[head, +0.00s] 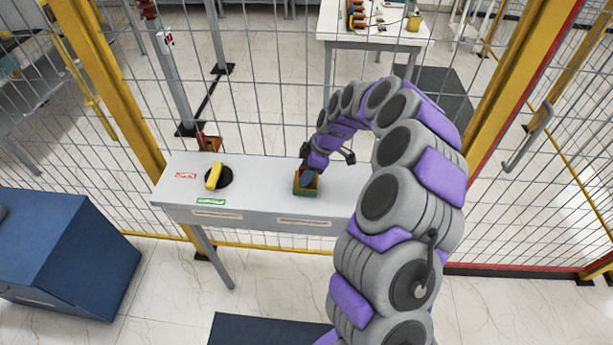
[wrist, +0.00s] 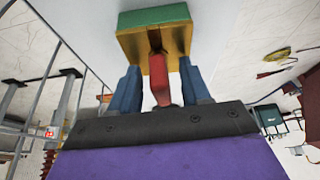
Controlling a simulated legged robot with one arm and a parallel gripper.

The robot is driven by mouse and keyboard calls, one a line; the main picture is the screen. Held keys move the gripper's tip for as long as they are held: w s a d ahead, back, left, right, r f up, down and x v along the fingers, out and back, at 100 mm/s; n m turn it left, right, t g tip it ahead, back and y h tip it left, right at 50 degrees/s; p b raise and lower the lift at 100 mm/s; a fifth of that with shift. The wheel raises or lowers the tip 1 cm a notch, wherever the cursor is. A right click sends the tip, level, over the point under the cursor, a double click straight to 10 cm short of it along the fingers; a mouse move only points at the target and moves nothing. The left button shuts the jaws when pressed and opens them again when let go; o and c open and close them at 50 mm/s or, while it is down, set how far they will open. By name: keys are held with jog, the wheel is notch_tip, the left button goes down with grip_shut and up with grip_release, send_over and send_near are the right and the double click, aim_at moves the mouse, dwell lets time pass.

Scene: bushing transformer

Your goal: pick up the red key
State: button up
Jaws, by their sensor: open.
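The red key (wrist: 160,82) shows in the wrist view, upright in the picture in front of a slot in a green and yellow holder (wrist: 155,20). My gripper (wrist: 165,88) is open, with one blue finger on each side of the key and a visible gap to it. In the head view the holder (head: 306,187) sits on the white table, and my gripper (head: 306,177) is at it from above. The key is hidden there by my gripper and the holder.
The white table (head: 255,200) stands against a wire fence. A yellow handle (head: 213,175) on a black disc is at its left, near red and green labels. A blue box (head: 65,250) stands at the left. The table between handle and holder is clear.

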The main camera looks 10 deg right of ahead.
grip_shut()
dwell(0.3)
jog(key=shift+r, duration=0.1)
jog(key=shift+d+r+p, duration=0.1)
jog(key=shift+r+p, duration=0.35)
jog(key=shift+r, duration=1.4)
jog(key=s+r+p, duration=0.1)
jog(key=s, duration=1.5)
jog(key=shift+r+p, duration=0.8)
jog(key=shift+r, duration=1.55)
